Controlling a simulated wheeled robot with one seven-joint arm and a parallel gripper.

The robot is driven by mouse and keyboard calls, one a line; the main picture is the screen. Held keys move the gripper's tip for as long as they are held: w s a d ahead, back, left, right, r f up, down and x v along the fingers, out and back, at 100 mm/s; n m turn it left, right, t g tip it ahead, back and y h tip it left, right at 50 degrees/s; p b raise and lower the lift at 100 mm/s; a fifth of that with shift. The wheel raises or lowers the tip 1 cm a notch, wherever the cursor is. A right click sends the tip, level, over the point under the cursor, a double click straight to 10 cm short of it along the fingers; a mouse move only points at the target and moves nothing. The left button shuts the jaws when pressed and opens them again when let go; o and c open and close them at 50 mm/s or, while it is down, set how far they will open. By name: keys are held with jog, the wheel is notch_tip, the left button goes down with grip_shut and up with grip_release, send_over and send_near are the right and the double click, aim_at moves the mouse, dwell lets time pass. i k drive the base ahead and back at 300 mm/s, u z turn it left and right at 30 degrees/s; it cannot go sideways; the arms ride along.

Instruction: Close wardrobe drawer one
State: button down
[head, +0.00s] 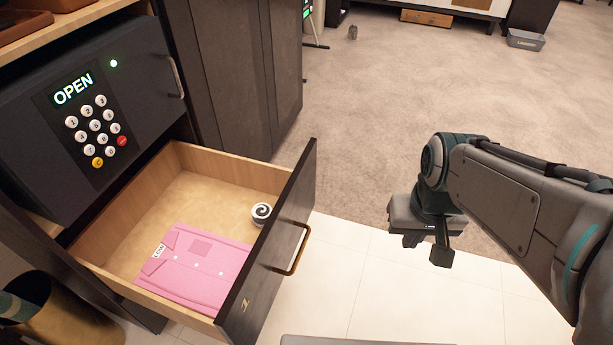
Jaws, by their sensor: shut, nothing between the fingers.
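The wardrobe drawer (180,191) stands pulled out below the safe, with light wooden inner walls and a dark front panel (272,235). A bronze-coloured bar handle (297,252) is on the front's outer face. Inside lie a folded pink shirt (195,265) and a small black-and-white spiral item (262,213). My gripper (426,250) is shut and empty. It hangs over the floor to the right of the drawer front, apart from the handle.
A dark safe (140,90) reading OPEN, with a keypad, sits above the drawer. A dark cabinet door (240,70) rises behind it. A brass-coloured bin (62,315) stands at the lower left. Tile and carpet floor (400,110) is clear around my arm. A grey box (526,40) lies far back.

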aim_at(216, 192)
jog(key=z, duration=0.8)
jog(key=k, duration=0.9)
jog(key=u, duration=0.95)
jog(key=i, duration=0.5)
jog(key=u, duration=0.05)
